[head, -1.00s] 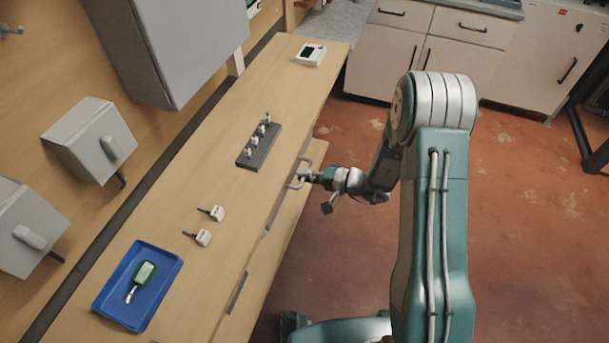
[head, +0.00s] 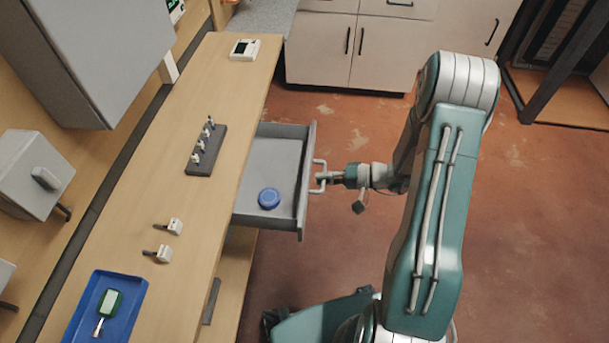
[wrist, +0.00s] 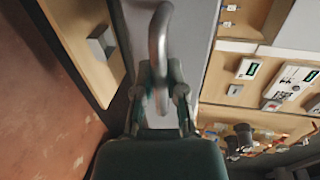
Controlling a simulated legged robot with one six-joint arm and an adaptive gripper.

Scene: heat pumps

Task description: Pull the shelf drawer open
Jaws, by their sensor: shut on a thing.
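The shelf drawer (head: 258,164) is a grey box pulled well out from under the wooden bench, on the side facing me. A round blue object (head: 269,198) lies inside it. The light metal bar handle (head: 318,176) stands out from the drawer front. My gripper (head: 326,177) is shut on this handle at the drawer's outer side. In the wrist view, my gripper (wrist: 161,92) has its fingers around the curved handle (wrist: 159,40), with the grey drawer front behind it.
The wooden bench (head: 150,215) carries a dark rack (head: 206,150) of small fittings, two white pieces, a blue tray (head: 105,305) and a white meter (head: 245,49). Cabinets (head: 365,45) stand at the back. The reddish floor right of the drawer is mostly clear.

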